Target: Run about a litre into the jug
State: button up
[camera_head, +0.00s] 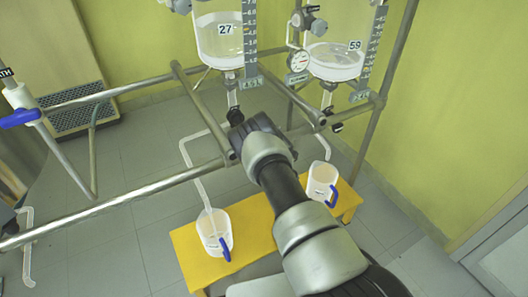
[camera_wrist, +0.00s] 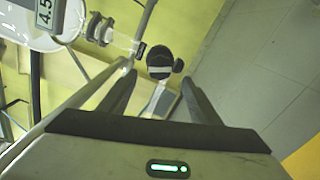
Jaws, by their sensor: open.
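Glass reactor 27 (camera_head: 221,40) holds clear liquid, and a scale (camera_head: 250,45) stands beside it. A bent white outlet pipe (camera_head: 197,172) runs from below it down to a white jug with a blue handle (camera_head: 213,232). My gripper (camera_wrist: 159,78) is open. In the wrist view a round black knob (camera_wrist: 160,58) with a pale band lies just beyond and between the fingertips; I cannot tell whether they touch it. In the head view my wrist covers the fingers, just below reactor 27. The level in the jug is unclear.
Reactor 59 (camera_head: 336,62) hangs to the right, with a second jug (camera_head: 321,181) below. Both jugs stand on a yellow bench (camera_head: 190,250). Metal frame rails (camera_head: 120,203) cross around my arm. A blue-handled valve (camera_head: 20,118) is at far left.

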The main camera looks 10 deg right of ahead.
jog(key=p+v, duration=0.2)
jog(key=v, duration=0.9)
jog(key=shift+w, duration=0.1)
dwell(6.8)
